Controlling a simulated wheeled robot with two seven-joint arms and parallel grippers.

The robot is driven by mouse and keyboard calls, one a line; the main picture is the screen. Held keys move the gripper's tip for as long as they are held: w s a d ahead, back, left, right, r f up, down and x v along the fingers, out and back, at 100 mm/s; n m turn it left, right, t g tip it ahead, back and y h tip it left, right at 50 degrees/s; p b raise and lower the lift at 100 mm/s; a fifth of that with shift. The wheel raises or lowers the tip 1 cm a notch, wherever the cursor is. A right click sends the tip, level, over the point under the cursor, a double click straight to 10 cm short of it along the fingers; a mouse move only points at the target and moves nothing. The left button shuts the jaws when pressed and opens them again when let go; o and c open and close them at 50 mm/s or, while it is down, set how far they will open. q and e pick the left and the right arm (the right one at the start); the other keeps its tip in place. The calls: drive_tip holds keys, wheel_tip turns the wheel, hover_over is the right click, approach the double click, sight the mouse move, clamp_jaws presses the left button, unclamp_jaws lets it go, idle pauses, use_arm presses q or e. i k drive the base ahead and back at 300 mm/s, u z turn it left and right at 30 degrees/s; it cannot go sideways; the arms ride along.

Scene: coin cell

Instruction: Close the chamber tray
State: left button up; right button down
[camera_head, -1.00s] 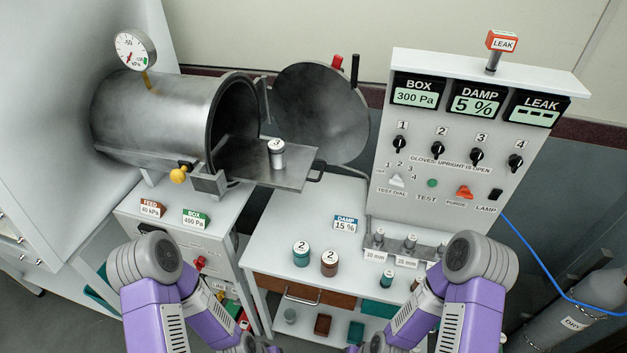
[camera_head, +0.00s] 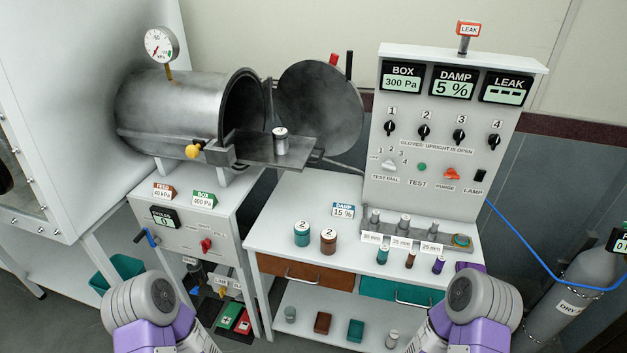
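The chamber (camera_head: 182,108) is a grey metal cylinder lying on its side at the left, with its mouth facing right. Its round door (camera_head: 319,104) stands swung open to the right of the mouth. The chamber tray (camera_head: 255,148) sticks out of the mouth to the right, with a handle (camera_head: 317,155) at its outer end. A silver can (camera_head: 281,141) with a white numbered top stands on the tray. My two arms show only as grey and purple links at the bottom edge. Neither gripper is in view.
A control panel (camera_head: 428,125) with dials and displays stands at the right. Canisters marked 2 (camera_head: 302,234) and small vials stand on the bench (camera_head: 282,212). A yellow knob (camera_head: 193,152) sits below the chamber mouth. A blue hose (camera_head: 540,262) runs to a gas cylinder (camera_head: 578,300).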

sight(252, 147)
drive_tip(key=u, duration=0.5)
drive_tip(key=i, duration=0.55)
drive_tip(key=u, duration=0.25)
